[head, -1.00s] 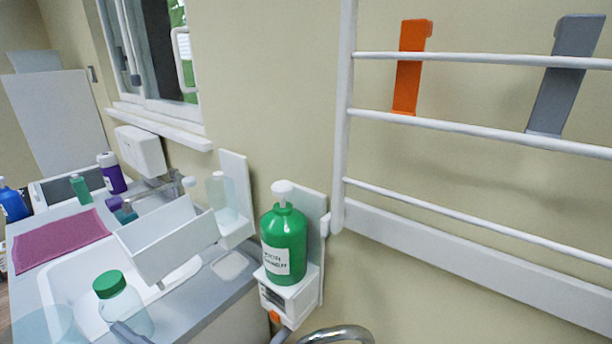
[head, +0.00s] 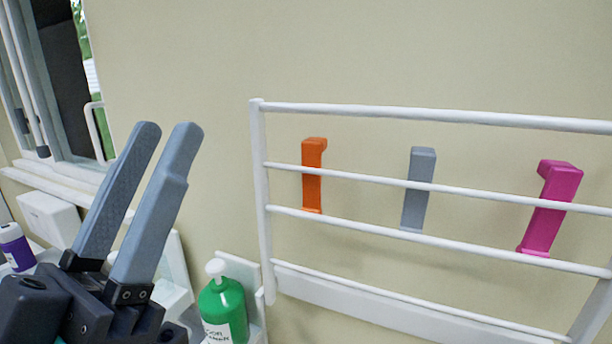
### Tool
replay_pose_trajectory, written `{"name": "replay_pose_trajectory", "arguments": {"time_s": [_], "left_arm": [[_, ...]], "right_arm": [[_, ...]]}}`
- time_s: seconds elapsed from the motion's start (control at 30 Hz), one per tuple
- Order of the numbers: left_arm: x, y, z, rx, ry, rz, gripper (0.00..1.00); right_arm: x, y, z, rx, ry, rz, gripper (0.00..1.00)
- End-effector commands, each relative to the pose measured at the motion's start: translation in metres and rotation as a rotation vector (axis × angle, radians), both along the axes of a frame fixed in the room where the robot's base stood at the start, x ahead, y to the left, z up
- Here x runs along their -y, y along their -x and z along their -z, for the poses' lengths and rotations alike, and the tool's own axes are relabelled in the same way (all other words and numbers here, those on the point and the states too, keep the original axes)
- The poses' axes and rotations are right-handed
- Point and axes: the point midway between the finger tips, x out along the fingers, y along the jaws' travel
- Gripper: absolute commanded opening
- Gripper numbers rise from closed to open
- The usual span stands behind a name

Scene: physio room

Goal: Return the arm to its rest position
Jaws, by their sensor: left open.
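My left gripper (head: 168,128) is in the lower left of the head view, raised with its two long grey fingers pointing up. The fingers are apart with nothing between them. The wall shows behind the fingertips, and the gripper hides part of the sink area and the window sill. My right gripper is not in view.
A white wall rail (head: 420,188) carries orange (head: 313,175), grey (head: 417,190) and magenta (head: 549,208) hangers. A green pump bottle (head: 223,308) stands in a wall holder right of my gripper. A purple bottle (head: 16,246) is at far left. The upper wall is clear.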

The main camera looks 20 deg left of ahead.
Motion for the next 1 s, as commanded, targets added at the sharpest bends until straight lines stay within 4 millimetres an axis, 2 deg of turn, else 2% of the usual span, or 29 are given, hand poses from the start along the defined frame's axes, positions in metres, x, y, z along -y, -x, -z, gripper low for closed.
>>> {"name": "replay_pose_trajectory", "arguments": {"time_s": [0.03,0.07,0.1,0.27,0.7,0.83,0.9,1.0], "left_arm": [[0.001,-0.010,-0.001,-0.055,-0.055,-0.058,0.43],[0.001,-0.008,-0.028,-0.046,-0.049,-0.050,0.43],[0.001,-0.008,-0.044,-0.044,-0.046,-0.048,0.43],[0.001,-0.009,-0.106,-0.045,-0.045,-0.044,0.43],[0.002,-0.009,-0.315,-0.045,-0.044,-0.041,0.43],[0.002,-0.009,-0.357,-0.045,-0.044,-0.041,0.43],[0.002,-0.009,-0.370,-0.045,-0.044,-0.041,0.43],[0.002,-0.009,-0.376,-0.045,-0.044,-0.041,0.43]], "right_arm": [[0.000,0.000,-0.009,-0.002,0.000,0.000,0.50],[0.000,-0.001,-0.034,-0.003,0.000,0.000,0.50],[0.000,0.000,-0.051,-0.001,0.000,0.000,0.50],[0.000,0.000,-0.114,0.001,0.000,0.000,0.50],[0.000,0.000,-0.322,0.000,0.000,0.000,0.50],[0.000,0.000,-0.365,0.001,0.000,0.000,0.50],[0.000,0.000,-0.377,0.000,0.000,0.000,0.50],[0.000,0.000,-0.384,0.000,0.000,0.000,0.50]]}}
